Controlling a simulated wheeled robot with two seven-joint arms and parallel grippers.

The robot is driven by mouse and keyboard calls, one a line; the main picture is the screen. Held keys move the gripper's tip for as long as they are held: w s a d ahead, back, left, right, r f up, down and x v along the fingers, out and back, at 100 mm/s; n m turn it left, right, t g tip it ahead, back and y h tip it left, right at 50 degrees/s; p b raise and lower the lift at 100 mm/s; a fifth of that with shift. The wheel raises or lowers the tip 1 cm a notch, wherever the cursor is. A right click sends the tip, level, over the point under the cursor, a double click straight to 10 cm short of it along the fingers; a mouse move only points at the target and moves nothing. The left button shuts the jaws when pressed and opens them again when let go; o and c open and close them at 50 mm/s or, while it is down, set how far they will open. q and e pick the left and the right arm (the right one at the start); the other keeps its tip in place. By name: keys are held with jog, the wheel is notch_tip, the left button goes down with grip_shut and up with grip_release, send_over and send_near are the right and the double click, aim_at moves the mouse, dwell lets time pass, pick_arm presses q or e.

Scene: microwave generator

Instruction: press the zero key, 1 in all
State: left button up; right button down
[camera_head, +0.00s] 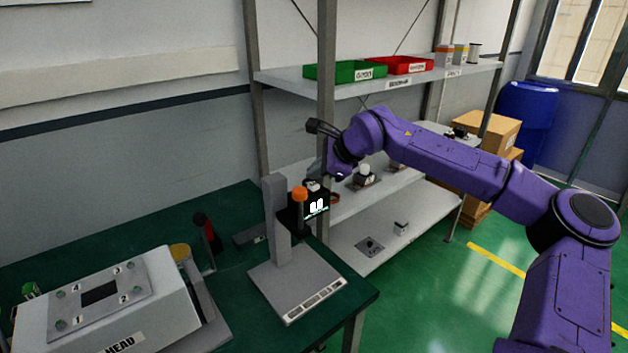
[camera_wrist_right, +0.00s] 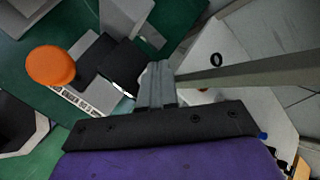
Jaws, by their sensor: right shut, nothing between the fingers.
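A grey stand (camera_head: 277,220) on the green table carries a dark display unit (camera_head: 316,208) with bright digits and an orange-topped post (camera_head: 299,195). I cannot make out a zero key. In the wrist view the dark unit (camera_wrist_right: 122,66) and the orange knob (camera_wrist_right: 50,66) lie left of the fingers. My right gripper (camera_head: 314,184) is at the unit's upper edge in the head view, its fingers partly hidden. In the wrist view the right gripper's fingers (camera_wrist_right: 157,72) are together and empty, close to the unit; contact cannot be told. My left gripper is not in view.
A white box with a numbered plate (camera_head: 100,293) stands at the left of the table. A shelf post (camera_head: 326,80) rises right behind the stand. Shelves (camera_head: 385,85) with green and red trays are behind. The stand's base (camera_head: 297,280) is clear.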

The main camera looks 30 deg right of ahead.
aim_at(317, 186)
jog(key=shift+r, duration=0.2)
notch_tip(317, 186, up, 5)
jog(key=p, duration=0.4)
jog(key=shift+f, duration=0.1)
dwell(0.8)
